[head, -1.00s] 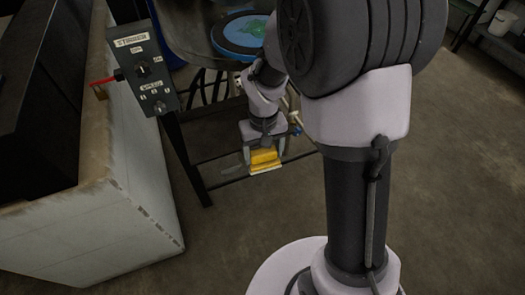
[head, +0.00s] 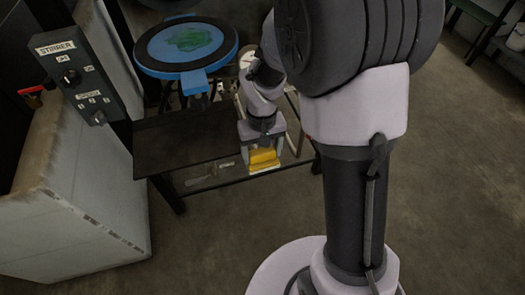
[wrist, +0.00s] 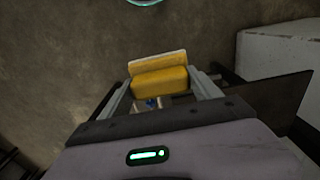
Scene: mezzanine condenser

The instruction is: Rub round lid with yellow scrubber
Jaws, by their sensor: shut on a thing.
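The yellow scrubber (head: 264,158) is held in my gripper (head: 263,154), low in front of a dark table. In the wrist view the scrubber (wrist: 159,80) sits between both fingers, with its paler face outward. The round lid (head: 186,43) is blue with a dark rim and a green patch on top. It lies at the upper left in the head view, up and left of my gripper and apart from it. A blue tab sticks out from its near edge.
A dark table (head: 160,148) stands left of my gripper, with a lower rack of bars beneath. A stirrer control box (head: 77,75) is mounted by a pale block (head: 60,205) at left. Open floor (head: 225,235) lies in front.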

